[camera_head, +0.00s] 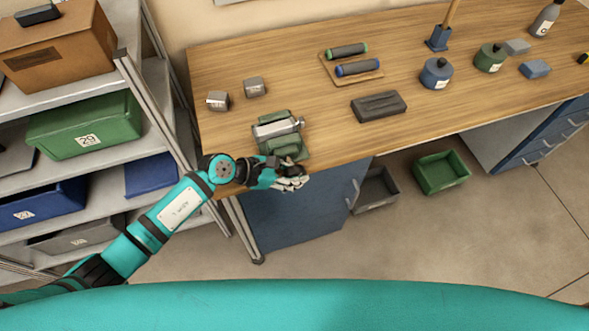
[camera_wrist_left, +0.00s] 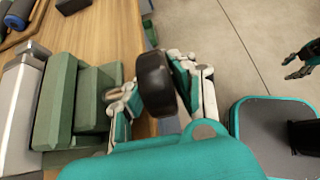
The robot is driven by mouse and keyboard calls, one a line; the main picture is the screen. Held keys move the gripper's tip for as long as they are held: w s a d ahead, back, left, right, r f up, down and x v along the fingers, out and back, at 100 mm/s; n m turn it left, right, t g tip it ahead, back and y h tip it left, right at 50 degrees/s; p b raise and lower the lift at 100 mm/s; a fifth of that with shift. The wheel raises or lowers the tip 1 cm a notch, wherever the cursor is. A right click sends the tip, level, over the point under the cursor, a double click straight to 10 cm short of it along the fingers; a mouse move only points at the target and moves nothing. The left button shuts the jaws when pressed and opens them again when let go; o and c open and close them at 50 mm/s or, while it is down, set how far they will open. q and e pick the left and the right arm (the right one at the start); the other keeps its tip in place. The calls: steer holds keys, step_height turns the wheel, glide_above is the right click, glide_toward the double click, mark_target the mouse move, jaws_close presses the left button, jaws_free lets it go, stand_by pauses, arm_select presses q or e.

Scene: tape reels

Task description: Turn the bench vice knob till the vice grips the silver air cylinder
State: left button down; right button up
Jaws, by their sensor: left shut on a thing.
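The green bench vice (camera_head: 284,147) stands at the front left edge of the wooden bench. The silver air cylinder (camera_head: 275,128) lies across it between the green jaw blocks; it also shows at the left of the left wrist view (camera_wrist_left: 18,110), against the vice's near green block (camera_wrist_left: 57,100). I cannot tell whether both jaws touch it. The black vice knob (camera_wrist_left: 155,83) sticks out past the bench edge. My left gripper (camera_head: 291,178) is shut on the knob, with a finger on either side of it. My right gripper (camera_wrist_left: 293,66) is at the far right of the left wrist view, fingers apart and empty.
Two small metal blocks (camera_head: 218,101) (camera_head: 255,87) lie left of and behind the vice. A dark grey block (camera_head: 378,105) and a wooden tray (camera_head: 336,75) with two handles are to its right. A shelf rack (camera_head: 135,75) stands left of the bench.

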stand_by(0.3)
arm_select(q)
steer(key=c, duration=1.1)
jaws_free()
steer(key=v, duration=1.2)
steer(key=shift+a, duration=0.1)
